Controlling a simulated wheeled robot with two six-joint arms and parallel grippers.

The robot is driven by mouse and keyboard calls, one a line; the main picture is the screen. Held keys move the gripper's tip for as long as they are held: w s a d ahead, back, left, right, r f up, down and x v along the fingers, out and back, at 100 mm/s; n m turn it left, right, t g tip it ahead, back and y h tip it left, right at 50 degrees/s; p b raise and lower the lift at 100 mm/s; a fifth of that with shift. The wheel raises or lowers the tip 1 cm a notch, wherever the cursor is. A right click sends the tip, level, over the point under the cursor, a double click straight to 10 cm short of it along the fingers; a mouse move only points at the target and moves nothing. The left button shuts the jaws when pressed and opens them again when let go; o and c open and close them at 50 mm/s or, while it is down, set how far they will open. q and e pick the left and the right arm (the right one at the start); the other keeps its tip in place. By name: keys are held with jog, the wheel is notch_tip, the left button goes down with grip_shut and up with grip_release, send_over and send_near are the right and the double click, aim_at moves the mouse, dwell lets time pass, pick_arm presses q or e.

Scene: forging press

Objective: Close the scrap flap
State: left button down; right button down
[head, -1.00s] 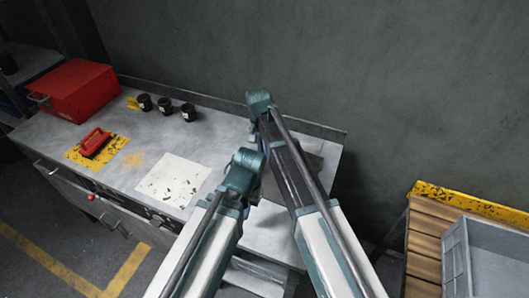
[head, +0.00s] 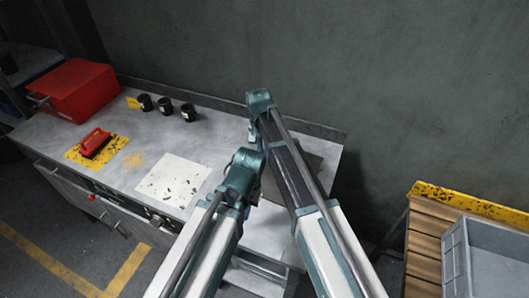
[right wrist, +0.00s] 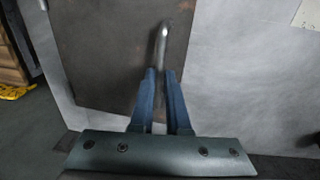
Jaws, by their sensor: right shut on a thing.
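The scrap flap is a dark brown plate (right wrist: 105,50) at the left of the right wrist view, with a bent metal handle (right wrist: 163,42) near its right edge. In the head view part of the plate (head: 315,162) shows at the bench's right end, mostly hidden behind my arms. It looks about level with the bench top, but I cannot tell whether it sits flush. My right gripper (right wrist: 160,80) is shut on the handle, its two blue fingers on either side of the handle's lower part.
The grey bench (head: 225,150) carries a red box (head: 75,88), a red tool on a yellow mat (head: 120,145), three black cups (head: 165,106) and a speckled white sheet (head: 172,180). A grey crate (head: 455,255) stands on wooden slats at right. A wall rises behind.

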jog(key=shift+s+d, duration=0.1)
jog(key=shift+d, duration=0.05)
